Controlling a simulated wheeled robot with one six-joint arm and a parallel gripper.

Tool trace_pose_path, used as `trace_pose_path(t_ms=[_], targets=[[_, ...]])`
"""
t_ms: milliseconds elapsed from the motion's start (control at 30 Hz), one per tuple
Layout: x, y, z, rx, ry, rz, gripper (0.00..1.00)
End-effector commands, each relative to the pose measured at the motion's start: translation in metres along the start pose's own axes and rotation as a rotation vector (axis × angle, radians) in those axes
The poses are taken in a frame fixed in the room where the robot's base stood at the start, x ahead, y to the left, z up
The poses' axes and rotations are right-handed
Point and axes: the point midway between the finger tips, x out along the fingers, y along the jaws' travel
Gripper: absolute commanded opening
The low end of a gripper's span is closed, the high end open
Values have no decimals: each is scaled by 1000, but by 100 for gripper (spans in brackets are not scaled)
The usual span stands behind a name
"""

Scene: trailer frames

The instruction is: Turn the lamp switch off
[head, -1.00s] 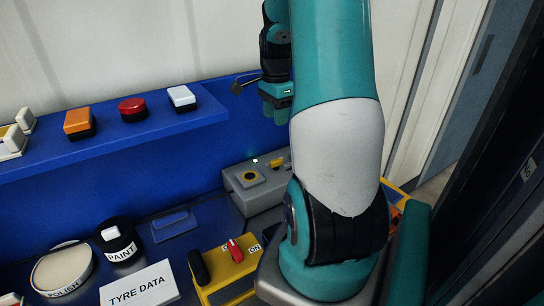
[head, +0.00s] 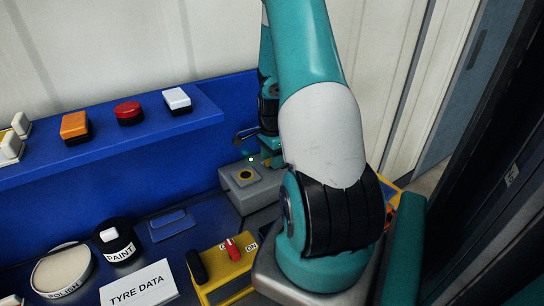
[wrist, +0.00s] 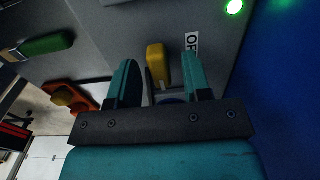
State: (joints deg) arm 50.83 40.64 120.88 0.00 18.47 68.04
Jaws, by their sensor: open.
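In the head view, the grey control box (head: 238,196) has a round yellow button (head: 245,175) and a lit green light (head: 251,159). My gripper (head: 268,148) is low at its back right there, largely hidden by my arm, and the lever is hidden.
A yellow box (head: 226,275) with a red switch marked ON stands in front. A blue shelf (head: 100,148) at left carries orange, red and white buttons. A paint pot (head: 118,240), a polish tin (head: 62,270) and a tyre data card (head: 138,287) are on the bench.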

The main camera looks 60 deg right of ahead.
Motion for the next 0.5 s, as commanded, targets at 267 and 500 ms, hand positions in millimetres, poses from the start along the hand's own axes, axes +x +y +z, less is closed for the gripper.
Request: trace_pose_path(t_ms=[267,500], targets=[[0,0,0,0,0,0,8],[0,0,0,-5,0,0,0]])
